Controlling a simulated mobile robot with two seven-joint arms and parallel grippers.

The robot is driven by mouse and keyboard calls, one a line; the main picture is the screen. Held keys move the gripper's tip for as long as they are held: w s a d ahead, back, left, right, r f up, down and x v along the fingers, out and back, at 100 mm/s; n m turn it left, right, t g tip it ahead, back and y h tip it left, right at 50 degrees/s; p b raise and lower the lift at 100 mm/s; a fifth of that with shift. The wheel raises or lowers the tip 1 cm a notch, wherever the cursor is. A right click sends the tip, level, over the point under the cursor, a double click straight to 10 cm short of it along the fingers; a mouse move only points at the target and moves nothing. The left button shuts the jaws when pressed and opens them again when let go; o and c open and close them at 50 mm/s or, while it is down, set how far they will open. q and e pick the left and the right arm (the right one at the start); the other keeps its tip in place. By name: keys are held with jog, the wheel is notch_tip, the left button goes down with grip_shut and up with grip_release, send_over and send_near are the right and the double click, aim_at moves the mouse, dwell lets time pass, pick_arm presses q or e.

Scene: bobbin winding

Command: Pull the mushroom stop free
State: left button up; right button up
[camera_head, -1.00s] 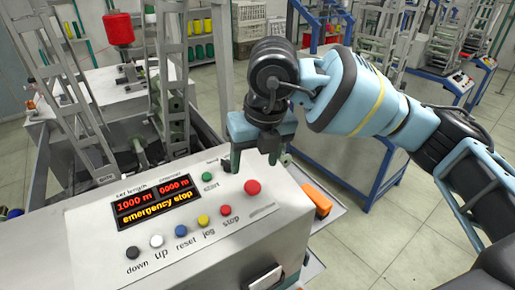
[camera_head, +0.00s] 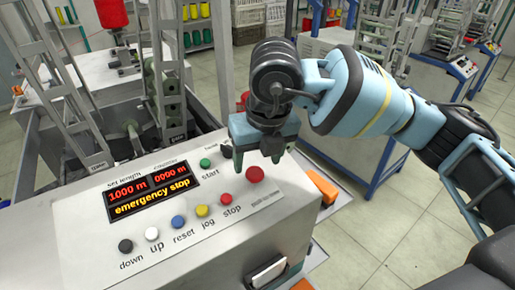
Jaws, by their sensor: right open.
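The mushroom stop (camera_head: 255,174) is a round red button, larger than the others, at the right end of the sloping control panel (camera_head: 200,235). My right gripper (camera_head: 256,158) is open and points down just above and behind the button in the head view. Its fingertips appear apart from the button, with nothing between them; the exact gap is hard to judge. The display (camera_head: 150,193) on the panel reads "emergency stop" in yellow under two red readouts, 1000 m and 0000 m. My left gripper does not show.
A green start button (camera_head: 205,163) and a red stop button (camera_head: 226,198) sit close to the mushroom stop. A black knob stands near the gripper's left finger. An orange part (camera_head: 321,188) is beside the panel's right edge. Open floor lies to the right.

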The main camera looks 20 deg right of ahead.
aim_at(255, 172)
jog(key=shift+b+x, duration=0.6)
jog(key=shift+x, duration=1.75)
